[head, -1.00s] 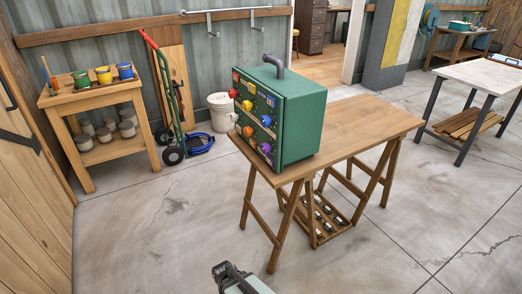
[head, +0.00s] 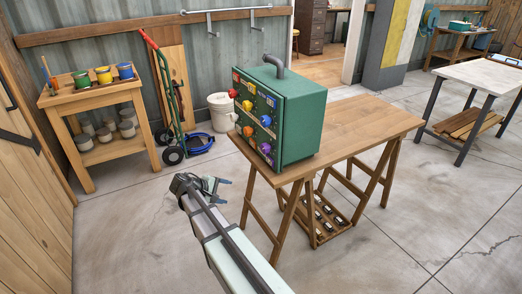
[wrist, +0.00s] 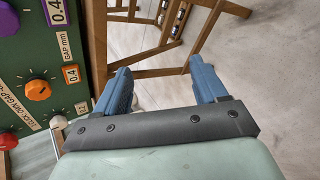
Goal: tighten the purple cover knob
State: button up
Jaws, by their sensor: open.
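The purple cover knob (head: 266,148) sits low on the knob-covered front of a green box (head: 305,128). In the wrist view a purple knob (wrist: 7,20) shows at the upper left corner, cut off by the edge. My gripper (head: 223,191) is in front of the box, lower than the purple knob and apart from it. In the wrist view its two blue fingers (wrist: 158,68) are spread with nothing between them. An orange knob (wrist: 38,90) on the panel is left of the fingers.
The box stands on a wooden trestle table (head: 375,122), whose legs (wrist: 150,72) show beyond my fingers. Red, yellow, orange and blue knobs share the panel. A bench with paint pots (head: 92,95), a hand truck and a white bucket (head: 221,112) stand behind. The floor before the box is clear.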

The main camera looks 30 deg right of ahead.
aim_at(263, 148)
jog(key=w+d+r+n+g+h, duration=0.2)
jog(key=d+r+n+h, duration=0.2)
jog(key=r+n+h, duration=0.7)
jog(key=d+y, duration=0.1)
jog(key=d, duration=0.3)
jog(key=d+r+y, duration=0.1)
jog(key=d, duration=0.4)
jog(key=d+r+m+y, duration=0.1)
jog(key=d, duration=0.4)
jog(key=shift+s+r, duration=0.1)
jog(key=shift+s, duration=0.15)
jog(key=shift+c, duration=0.4)
jog(key=c, duration=1)
